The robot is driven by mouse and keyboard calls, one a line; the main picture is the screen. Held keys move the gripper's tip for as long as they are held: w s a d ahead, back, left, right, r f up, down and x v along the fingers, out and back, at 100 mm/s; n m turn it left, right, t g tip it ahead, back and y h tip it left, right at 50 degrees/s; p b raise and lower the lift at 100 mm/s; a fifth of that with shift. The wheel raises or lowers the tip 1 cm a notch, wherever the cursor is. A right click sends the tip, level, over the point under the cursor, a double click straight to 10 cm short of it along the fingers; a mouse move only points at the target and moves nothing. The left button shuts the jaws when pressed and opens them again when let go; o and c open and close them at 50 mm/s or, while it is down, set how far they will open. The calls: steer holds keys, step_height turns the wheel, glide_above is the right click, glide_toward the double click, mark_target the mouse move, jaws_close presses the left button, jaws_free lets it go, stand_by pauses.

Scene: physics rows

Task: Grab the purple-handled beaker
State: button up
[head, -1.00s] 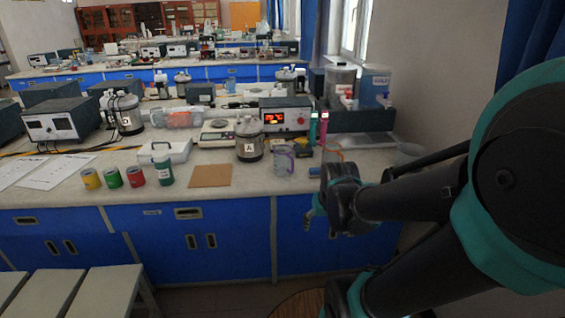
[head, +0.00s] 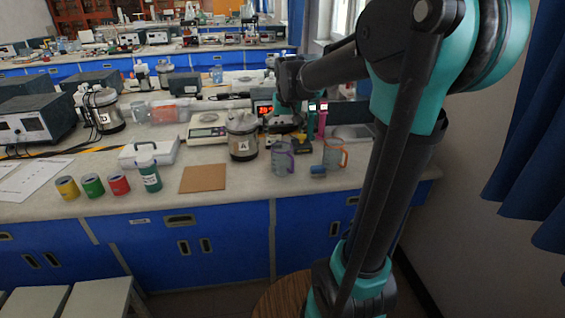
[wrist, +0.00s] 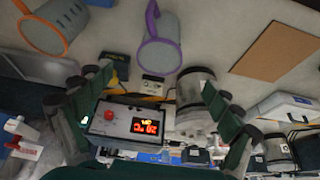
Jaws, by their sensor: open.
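The purple-handled beaker (head: 282,158) is clear glass and stands on the bench near its front edge, right of the brown square mat. In the wrist view the purple-handled beaker (wrist: 164,27) is at the top centre, with its purple rim and handle showing. My gripper (head: 286,122) is raised above and behind the beaker in the head view, apart from it. In the wrist view my gripper (wrist: 155,85) has its two fingers spread wide with nothing between them.
An orange-handled beaker (head: 332,155) stands close on the right, with a small blue item (head: 318,171) between. A metal pot labelled A (head: 242,138) stands behind left. The brown mat (head: 203,178) is bare.

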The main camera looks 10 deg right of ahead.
mark_target(282, 150)
steer(key=x, duration=1.1)
steer(key=shift+w+f, duration=0.1)
steer(key=shift+f, duration=0.1)
steer(key=shift+c, duration=0.6)
steer(key=c, duration=1.3)
steer(key=shift+r, duration=0.1)
